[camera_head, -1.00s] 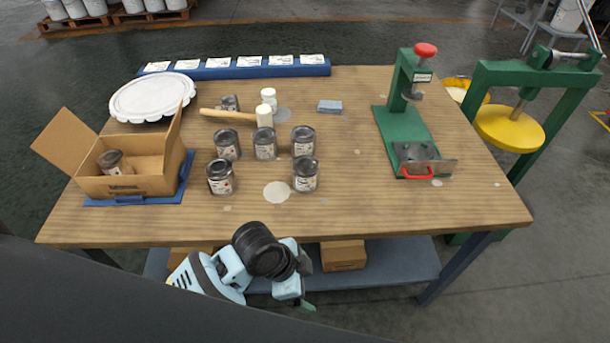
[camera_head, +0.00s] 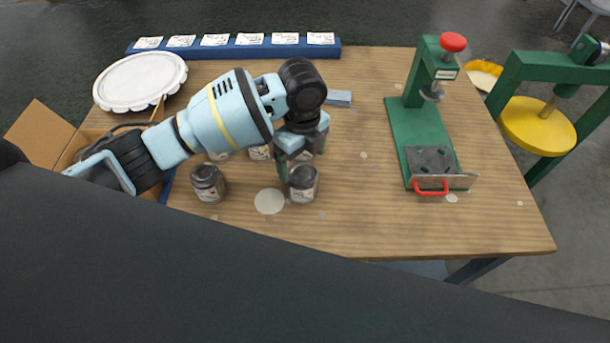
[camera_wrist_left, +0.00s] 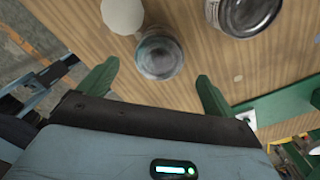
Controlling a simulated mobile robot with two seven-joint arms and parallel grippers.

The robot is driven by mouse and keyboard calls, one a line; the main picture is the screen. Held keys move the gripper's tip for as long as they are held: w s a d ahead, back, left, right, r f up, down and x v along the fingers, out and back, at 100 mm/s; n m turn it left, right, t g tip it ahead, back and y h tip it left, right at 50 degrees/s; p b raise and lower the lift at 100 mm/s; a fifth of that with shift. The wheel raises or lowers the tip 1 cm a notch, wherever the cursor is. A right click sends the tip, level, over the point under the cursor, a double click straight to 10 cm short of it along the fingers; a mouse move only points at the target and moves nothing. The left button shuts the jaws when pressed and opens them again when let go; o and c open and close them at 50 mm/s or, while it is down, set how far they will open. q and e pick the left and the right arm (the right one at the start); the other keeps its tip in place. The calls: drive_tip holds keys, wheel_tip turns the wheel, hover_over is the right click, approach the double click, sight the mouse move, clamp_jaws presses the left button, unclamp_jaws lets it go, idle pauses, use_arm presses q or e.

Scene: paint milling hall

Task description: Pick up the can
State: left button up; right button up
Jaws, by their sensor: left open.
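Several dark-lidded cans with pale labels stand upright on the table. The front right can (camera_head: 302,184) is just below my left gripper (camera_head: 298,165) in the head view. Another can (camera_head: 208,183) stands to the left, and others behind are partly hidden by my left arm. In the left wrist view my left gripper (camera_wrist_left: 156,88) is open, its green fingers spread apart. A can (camera_wrist_left: 160,54) lies ahead, in the gap between the fingertips, not gripped. A second can (camera_wrist_left: 245,14) is at the top of that view. My right gripper is not in view.
The wooden table (camera_head: 370,215) has free room at the front right. A green press (camera_head: 420,130) with a red-handled plate stands to the right. A cardboard box (camera_head: 40,130), a white lid (camera_head: 140,80) and a blue label rail (camera_head: 240,50) lie left and behind.

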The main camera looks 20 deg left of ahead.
sight(302, 173)
use_arm(q)
drive_tip(key=shift+s+f, duration=0.15)
drive_tip(key=shift+s, duration=0.15)
drive_tip(key=shift+s+f, duration=0.1)
drive_tip(key=shift+f, duration=0.75)
drive_tip(key=shift+w+f, duration=0.25)
drive_tip(key=shift+f, duration=0.05)
drive_tip(key=shift+w+f, duration=0.1)
drive_tip(key=shift+f, duration=2.4)
drive_tip(key=shift+c, duration=0.2)
drive_tip(key=c, duration=1.2)
